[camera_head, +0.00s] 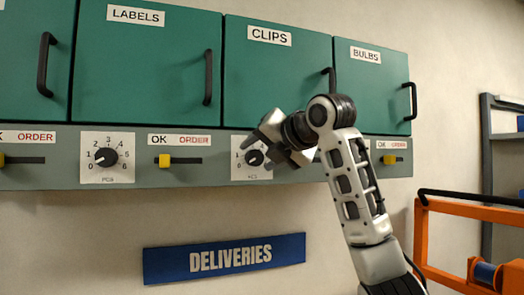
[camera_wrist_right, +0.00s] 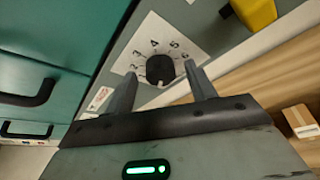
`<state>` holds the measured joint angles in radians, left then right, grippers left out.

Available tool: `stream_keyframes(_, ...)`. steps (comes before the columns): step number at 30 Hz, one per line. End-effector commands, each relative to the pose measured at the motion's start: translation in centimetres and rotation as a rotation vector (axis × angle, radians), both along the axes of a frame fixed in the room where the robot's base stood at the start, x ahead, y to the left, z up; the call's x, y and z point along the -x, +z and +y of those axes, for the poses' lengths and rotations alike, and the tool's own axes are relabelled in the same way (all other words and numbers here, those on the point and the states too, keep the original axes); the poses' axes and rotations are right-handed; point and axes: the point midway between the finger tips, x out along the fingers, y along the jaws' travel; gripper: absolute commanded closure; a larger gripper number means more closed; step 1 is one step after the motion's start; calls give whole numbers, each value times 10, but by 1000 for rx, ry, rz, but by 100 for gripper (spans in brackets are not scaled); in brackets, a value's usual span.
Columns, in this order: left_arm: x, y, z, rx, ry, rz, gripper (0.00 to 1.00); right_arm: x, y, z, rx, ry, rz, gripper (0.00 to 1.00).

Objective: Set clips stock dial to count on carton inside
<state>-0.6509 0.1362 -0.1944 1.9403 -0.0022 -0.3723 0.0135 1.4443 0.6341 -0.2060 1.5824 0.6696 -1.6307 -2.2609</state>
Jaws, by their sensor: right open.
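The clips stock dial (camera_head: 254,157) is a black round knob on a white numbered plate, below the shut green CLIPS door (camera_head: 278,85). It also shows in the right wrist view (camera_wrist_right: 160,69), with numbers around its upper side. Its pointer setting cannot be read clearly. My right gripper (camera_head: 277,142) is open at the dial and covers the plate's right part in the head view. In the wrist view its fingers (camera_wrist_right: 160,75) stand on either side of the knob, with gaps showing. The carton inside is hidden. My left gripper is not in view.
Another dial (camera_head: 106,157) and a yellow slider (camera_head: 165,160) sit left on the grey panel; another slider (camera_head: 389,160) sits right. Door handles (camera_head: 208,77) stick out. A blue DELIVERIES sign (camera_head: 224,258) hangs below. An orange cart (camera_head: 470,225) stands at right.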

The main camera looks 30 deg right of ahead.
Motion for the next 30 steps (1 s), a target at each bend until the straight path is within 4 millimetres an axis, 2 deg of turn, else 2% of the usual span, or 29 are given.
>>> stream_keyframes(8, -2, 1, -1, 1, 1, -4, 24, -1, -1, 0, 0, 0, 0, 45)
stream_keyframes(12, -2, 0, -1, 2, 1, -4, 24, -1, -1, 0, 0, 0, 0, 84)
stream_keyframes(13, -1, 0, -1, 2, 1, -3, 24, -1, -1, 0, 0, 0, 0, 89)
stream_keyframes(23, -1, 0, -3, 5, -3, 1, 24, -1, -1, 0, -29, 0, -6, 89)
stream_keyframes(30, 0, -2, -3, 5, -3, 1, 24, 0, -3, -2, -149, -1, -34, 89)
